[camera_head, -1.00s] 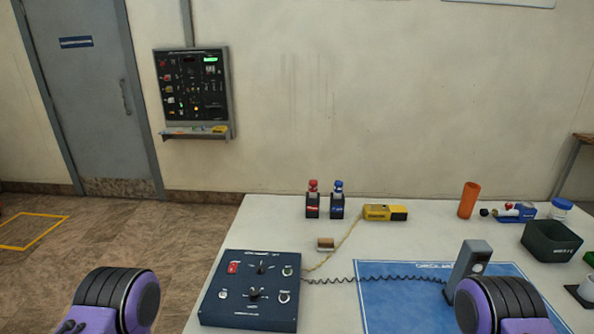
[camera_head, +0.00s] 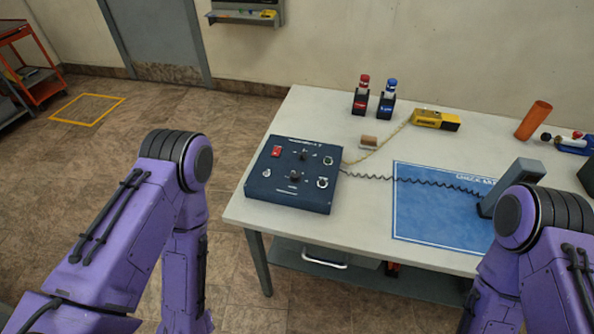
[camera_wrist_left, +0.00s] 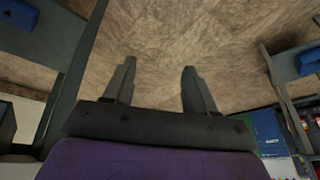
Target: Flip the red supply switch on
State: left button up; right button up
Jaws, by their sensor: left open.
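The dark blue control box (camera_head: 294,174) sits at the left front corner of the white table. The red supply switch (camera_head: 276,152) is on its upper left face, small in the head view; I cannot tell its position. Knobs and other round controls share the panel. My left gripper (camera_wrist_left: 155,85) is open and empty in the left wrist view, with the stone floor beyond its fingers. It is hidden in the head view, where my left arm stands left of the table, apart from the box. My right gripper is not in view; only my right arm shows at the right.
A coiled cord runs from the box across the mat.

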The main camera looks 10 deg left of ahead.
aim_at(277, 151)
jog(key=u, duration=1.6)
jog(key=k, duration=0.9)
jog(key=z, duration=1.45)
jog(key=i, duration=0.5)
jog(key=z, duration=0.05)
